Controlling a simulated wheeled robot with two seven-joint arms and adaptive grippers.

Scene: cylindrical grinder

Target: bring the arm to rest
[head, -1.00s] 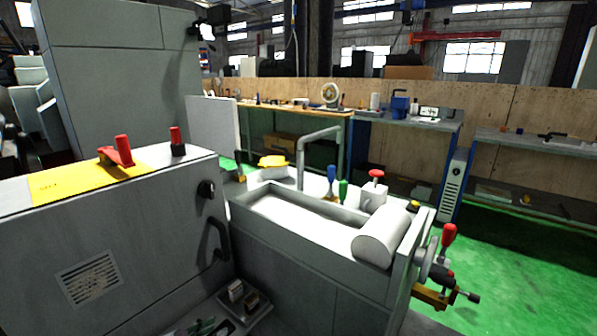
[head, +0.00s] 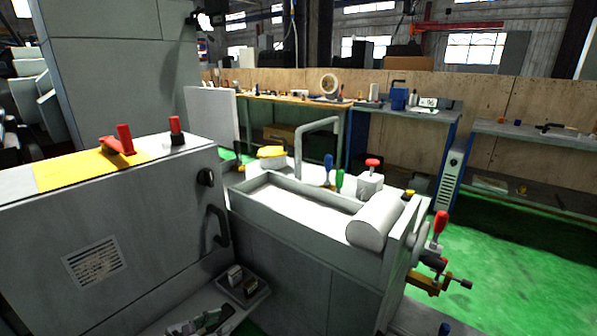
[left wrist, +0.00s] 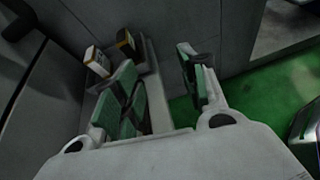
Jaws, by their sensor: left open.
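My left gripper (head: 203,322) shows at the bottom edge of the head view, low in front of the grey machine. In the left wrist view its two green-padded fingers (left wrist: 156,80) stand apart with nothing between them. Ahead of the fingers is a small grey tray (head: 262,293) holding two small boxes. The left box (left wrist: 98,62) and the right box (left wrist: 126,42) lie just beyond the left finger. I cannot tell how close the finger is to them. My right gripper is in neither view.
The grey machine cabinet (head: 130,225) with a dark handle (head: 217,229) stands at left. The machine bed (head: 290,212) with a white cylinder (head: 375,220) stands ahead. A red-knobbed lever (head: 440,222) sticks out at right. Green floor (head: 500,260) is open at right.

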